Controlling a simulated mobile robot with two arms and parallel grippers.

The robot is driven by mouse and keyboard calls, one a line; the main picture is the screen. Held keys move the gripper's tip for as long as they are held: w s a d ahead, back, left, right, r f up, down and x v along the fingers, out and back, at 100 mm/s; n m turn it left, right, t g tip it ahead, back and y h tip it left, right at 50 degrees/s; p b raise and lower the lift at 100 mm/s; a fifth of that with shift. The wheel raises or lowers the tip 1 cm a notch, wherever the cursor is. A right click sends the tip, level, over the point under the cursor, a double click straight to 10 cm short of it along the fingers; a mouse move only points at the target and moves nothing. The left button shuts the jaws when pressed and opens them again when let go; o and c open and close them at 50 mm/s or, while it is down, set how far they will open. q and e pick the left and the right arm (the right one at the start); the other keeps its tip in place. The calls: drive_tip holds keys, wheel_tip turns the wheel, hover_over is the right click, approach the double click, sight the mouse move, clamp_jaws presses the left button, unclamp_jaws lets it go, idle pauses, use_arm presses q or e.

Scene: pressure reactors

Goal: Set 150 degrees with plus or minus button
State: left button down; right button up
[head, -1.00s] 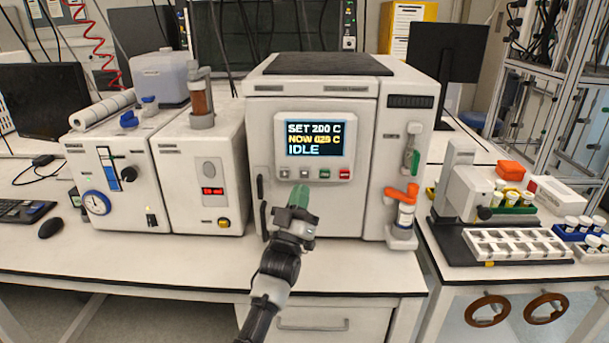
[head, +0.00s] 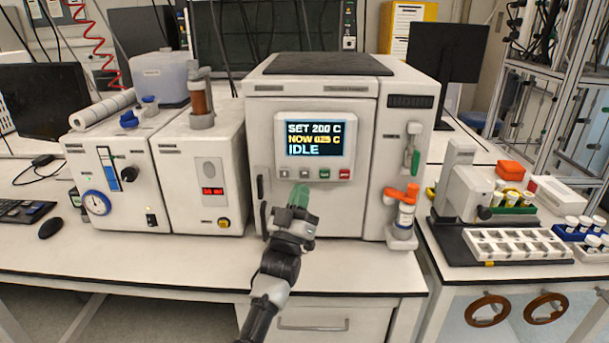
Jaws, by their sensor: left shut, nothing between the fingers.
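The white reactor unit (head: 310,105) stands in the middle of the bench. Its display (head: 314,139) reads SET 200 C, NOW 025 C and IDLE. Below the display is a row of buttons: two grey ones at the left, the first grey button (head: 284,173) and the second grey button (head: 304,173), then a green button (head: 324,173) and a red button (head: 344,173). Their markings are too small to read. My left gripper (head: 299,190) is shut and empty, with green fingertips just below the second grey button. I cannot tell whether it touches the panel. My right gripper is out of view.
A pump unit (head: 110,170) and a unit with a red readout (head: 200,165) stand at the left. An orange-handled valve (head: 402,192) sits on the reactor's right side. A white rack (head: 510,243) is farther right. The bench front is clear.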

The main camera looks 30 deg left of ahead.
sight(305, 173)
use_arm(q)
drive_tip(key=shift+m, duration=0.3)
drive_tip(key=s+d+m+g+h+p, duration=0.1)
drive_tip(key=m+h+p, duration=0.1)
drive_tip(key=m, duration=0.7)
drive_tip(key=s+m+g+h+p, duration=0.1)
drive_tip(key=m+h+p, duration=0.2)
drive_tip(key=m, duration=0.7)
drive_tip(key=s+d+m+g+h+p, duration=0.1)
drive_tip(key=m+h+p, duration=0.2)
drive_tip(key=m, duration=0.7)
drive_tip(key=shift+d+f+h, duration=0.25)
drive_tip(key=shift+d+h, duration=0.05)
drive_tip(key=shift+h, duration=0.5)
drive_tip(key=shift+w, duration=0.15)
drive_tip(key=w+a+b, duration=0.3)
drive_tip(key=w+a, duration=0.1)
drive_tip(key=w, duration=0.3)
drive_tip(key=shift+w+a+b, duration=0.2)
drive_tip(key=shift+a+b, duration=0.1)
drive_tip(key=shift+b, duration=0.1)
